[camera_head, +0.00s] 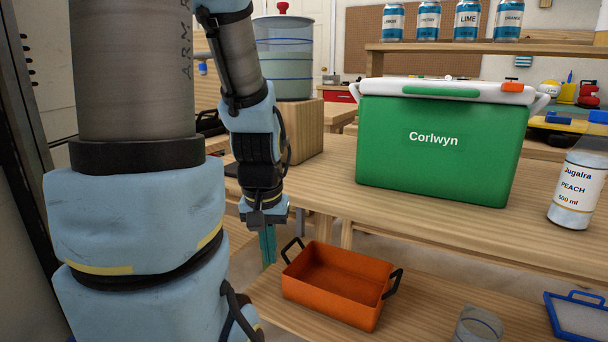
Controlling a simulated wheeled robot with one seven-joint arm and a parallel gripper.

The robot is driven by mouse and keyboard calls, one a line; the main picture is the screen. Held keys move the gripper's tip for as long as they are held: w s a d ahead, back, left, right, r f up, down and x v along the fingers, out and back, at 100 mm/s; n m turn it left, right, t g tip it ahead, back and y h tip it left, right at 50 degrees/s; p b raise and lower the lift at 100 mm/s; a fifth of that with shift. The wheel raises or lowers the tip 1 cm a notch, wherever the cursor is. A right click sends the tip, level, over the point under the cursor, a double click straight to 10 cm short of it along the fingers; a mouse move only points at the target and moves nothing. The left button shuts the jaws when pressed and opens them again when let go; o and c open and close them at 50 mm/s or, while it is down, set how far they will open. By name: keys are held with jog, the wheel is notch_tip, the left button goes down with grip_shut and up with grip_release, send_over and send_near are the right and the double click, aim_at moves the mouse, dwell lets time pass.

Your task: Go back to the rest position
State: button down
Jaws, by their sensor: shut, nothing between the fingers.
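My gripper (267,244) hangs from my blue and grey arm at the left of the head view and points downward. Its teal fingers are shut with nothing between them. They are left of the orange tray (352,305) and apart from it, beside the front edge of the wooden table. My large arm links fill the left side of the view and hide what is behind them.
A green cooler (438,153) with a white lid stands on the wooden table (330,200). A peach bottle (578,190) is at right. A clear container (478,325) and a blue-framed tray (577,316) are low right. A tank (284,62) stands behind my arm.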

notch_tip(320, 180, up, 25)
jog(key=p, duration=2.3)
jog(key=shift+r, duration=0.2)
